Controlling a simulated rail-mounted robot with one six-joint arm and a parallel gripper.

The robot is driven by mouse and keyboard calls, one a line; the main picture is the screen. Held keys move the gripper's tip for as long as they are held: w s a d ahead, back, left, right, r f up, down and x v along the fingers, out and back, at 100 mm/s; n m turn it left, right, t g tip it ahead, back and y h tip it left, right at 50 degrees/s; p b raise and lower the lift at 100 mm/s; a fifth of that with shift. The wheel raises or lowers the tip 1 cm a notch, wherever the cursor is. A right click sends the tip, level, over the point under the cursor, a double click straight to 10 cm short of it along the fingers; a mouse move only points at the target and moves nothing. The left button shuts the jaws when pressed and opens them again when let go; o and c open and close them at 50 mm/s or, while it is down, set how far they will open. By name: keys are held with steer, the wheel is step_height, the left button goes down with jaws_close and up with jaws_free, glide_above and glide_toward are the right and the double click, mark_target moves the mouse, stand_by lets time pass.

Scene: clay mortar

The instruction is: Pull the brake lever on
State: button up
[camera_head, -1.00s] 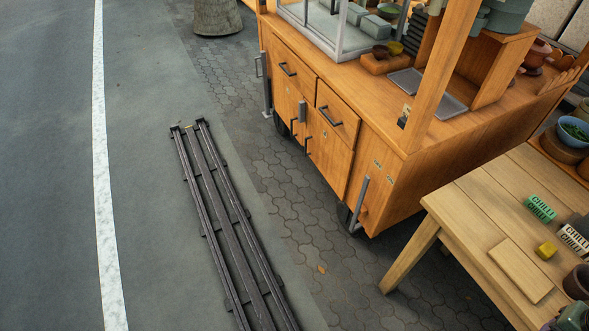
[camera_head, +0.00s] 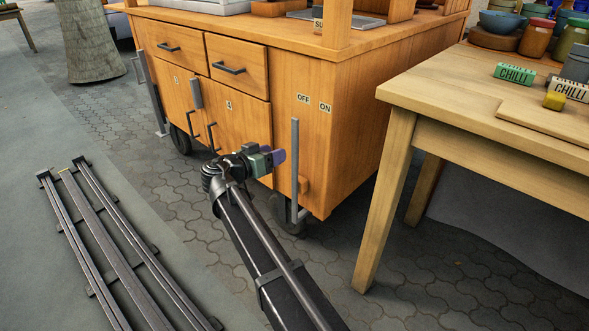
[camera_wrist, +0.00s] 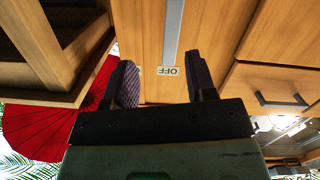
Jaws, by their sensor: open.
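The brake lever (camera_head: 295,165) is a grey upright bar low on the front of the wooden cart, near its right corner. Its top is under the OFF label (camera_head: 303,98), with the ON label (camera_head: 325,107) to the right. My gripper (camera_head: 278,157), with purple fingers, is just left of the lever at mid-height in the head view. In the wrist view my gripper (camera_wrist: 164,82) is open and empty. There the lever (camera_wrist: 173,30) and upside-down OFF label (camera_wrist: 168,71) show between the fingers. The lever looks beyond the fingertips; I see no contact.
The cart (camera_head: 358,130) has drawers, doors and dark wheels. A wooden table (camera_head: 480,112) with chilli boxes and bowls stands close on the right, its leg (camera_head: 385,200) near the lever. A dark rail track (camera_head: 110,250) lies on the ground at left.

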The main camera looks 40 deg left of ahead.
mark_target(294, 129)
steer(key=w+r, duration=0.1)
steer(key=w, duration=0.2)
steer(key=w+r+m+t, duration=0.1)
steer(key=w, duration=0.3)
steer(key=w+m+p, duration=0.1)
steer(key=w, duration=0.3)
steer(key=shift+w+a+r+y, duration=0.15)
steer(key=shift+a+r+y, duration=0.15)
steer(key=shift+r, duration=0.1)
jaws_close()
